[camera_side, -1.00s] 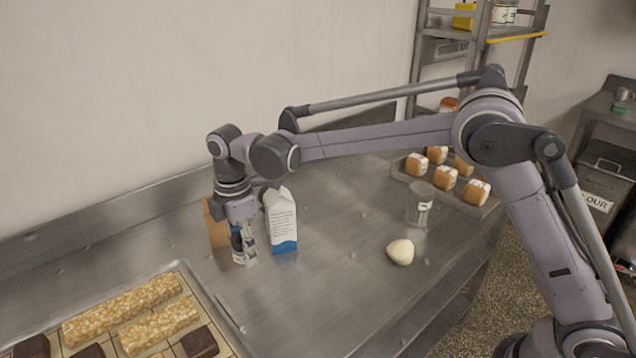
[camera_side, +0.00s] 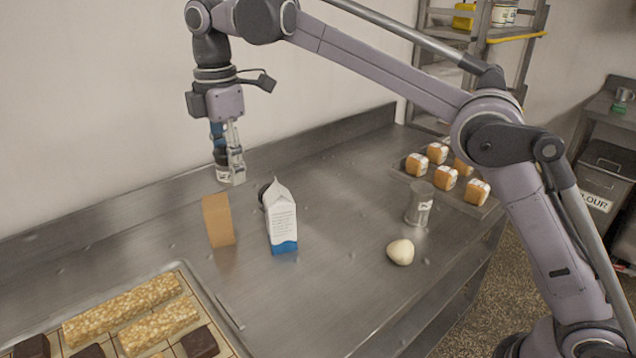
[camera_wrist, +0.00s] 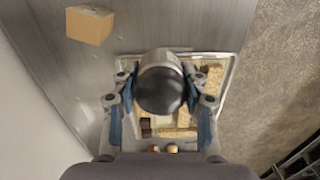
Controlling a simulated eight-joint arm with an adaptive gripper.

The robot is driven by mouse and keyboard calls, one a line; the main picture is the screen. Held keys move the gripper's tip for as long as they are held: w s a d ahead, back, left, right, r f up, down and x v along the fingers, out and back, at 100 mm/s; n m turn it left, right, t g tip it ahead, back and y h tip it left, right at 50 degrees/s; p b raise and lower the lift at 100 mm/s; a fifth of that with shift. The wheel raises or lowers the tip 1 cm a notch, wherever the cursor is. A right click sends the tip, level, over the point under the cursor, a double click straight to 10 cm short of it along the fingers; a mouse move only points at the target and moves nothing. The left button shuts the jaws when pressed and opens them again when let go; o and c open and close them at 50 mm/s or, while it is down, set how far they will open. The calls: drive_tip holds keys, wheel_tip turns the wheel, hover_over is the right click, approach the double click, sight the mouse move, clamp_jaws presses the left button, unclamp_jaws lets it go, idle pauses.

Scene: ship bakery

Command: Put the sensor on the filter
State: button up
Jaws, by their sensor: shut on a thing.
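My gripper (camera_side: 229,160) is shut on a short grey cylinder with a dark round end (camera_wrist: 160,84), held in the air above the steel counter. The cylinder is partly hidden by the fingers in the side view. In the wrist view it sits between the two fingers. A grey cylindrical can with a pale label (camera_side: 419,204) stands upright on the counter to the right, well apart from my gripper. No marking I can read tells which thing is the sensor and which the filter; the held cylinder and the standing can are the likeliest pair.
An orange-brown box (camera_side: 218,222) and a white-blue carton (camera_side: 281,222) stand below my gripper. A dark round thing shows partly behind the carton. A pale lump (camera_side: 400,252) lies near the can. A pastry tray (camera_side: 205,297) is front left; bread loaves (camera_side: 446,177) sit back right.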

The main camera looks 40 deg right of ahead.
drive_tip(key=shift+r, duration=0.8)
drive_tip(key=s+d+r+m, duration=0.1)
drive_tip(key=d+m, duration=0.3)
drive_tip(key=d, duration=1.1)
drive_tip(key=s+d+r+m, duration=0.1)
drive_tip(key=s+d+m, duration=0.15)
drive_tip(key=d, duration=1.25)
drive_tip(key=s+d+f+m, duration=0.2)
drive_tip(key=s+d+m, duration=0.7)
drive_tip(key=s+d, duration=1.05)
hover_over(422, 186)
wheel_tip(422, 186, down, 12)
drive_tip(key=shift+s+r, duration=0.1)
drive_tip(key=shift+f, duration=2)
drive_tip(key=shift+f, duration=0.1)
